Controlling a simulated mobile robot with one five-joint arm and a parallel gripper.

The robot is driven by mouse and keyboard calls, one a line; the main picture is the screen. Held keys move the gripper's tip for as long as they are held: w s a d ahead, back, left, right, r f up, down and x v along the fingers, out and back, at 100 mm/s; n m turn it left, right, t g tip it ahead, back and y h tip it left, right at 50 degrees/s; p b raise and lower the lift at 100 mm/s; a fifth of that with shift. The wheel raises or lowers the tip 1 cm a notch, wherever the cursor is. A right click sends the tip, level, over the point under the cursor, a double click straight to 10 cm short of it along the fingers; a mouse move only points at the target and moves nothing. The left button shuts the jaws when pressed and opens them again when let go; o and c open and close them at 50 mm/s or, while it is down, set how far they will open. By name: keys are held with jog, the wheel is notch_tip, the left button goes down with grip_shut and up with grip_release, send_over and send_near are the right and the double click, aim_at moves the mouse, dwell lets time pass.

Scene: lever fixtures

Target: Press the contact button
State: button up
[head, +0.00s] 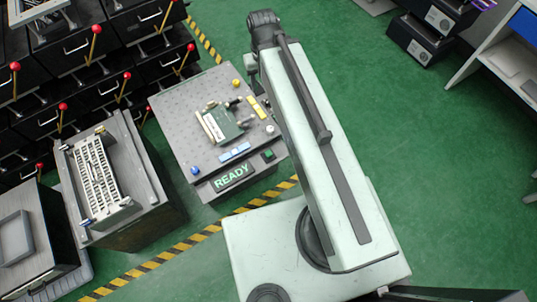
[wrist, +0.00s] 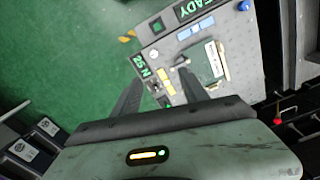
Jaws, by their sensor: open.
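A grey workstation with a perforated top (head: 185,115) stands left of my arm in the head view. It carries a green clamp-like fixture (head: 222,122) with a pale block, a yellow knob (head: 237,82), a blue knob (head: 196,170) and a pale round button (head: 270,128). A green square button (head: 268,154) is on the front face beside a lit READY sign (head: 233,177). No label shows which is the contact button. In the wrist view, my gripper (wrist: 161,76) is open and empty, its fingers apart, with the workstation top (wrist: 230,85) beyond. The green button (wrist: 157,24) also shows there.
Black drawer cabinets with red-knobbed levers (head: 97,29) line the left. A second station with a metal rack (head: 95,170) stands left of the workstation. Yellow-black tape (head: 185,245) crosses the green floor. Open floor (head: 440,150) lies to the right.

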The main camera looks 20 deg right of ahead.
jog(key=shift+c, duration=0.3)
grip_shut()
dwell(1.5)
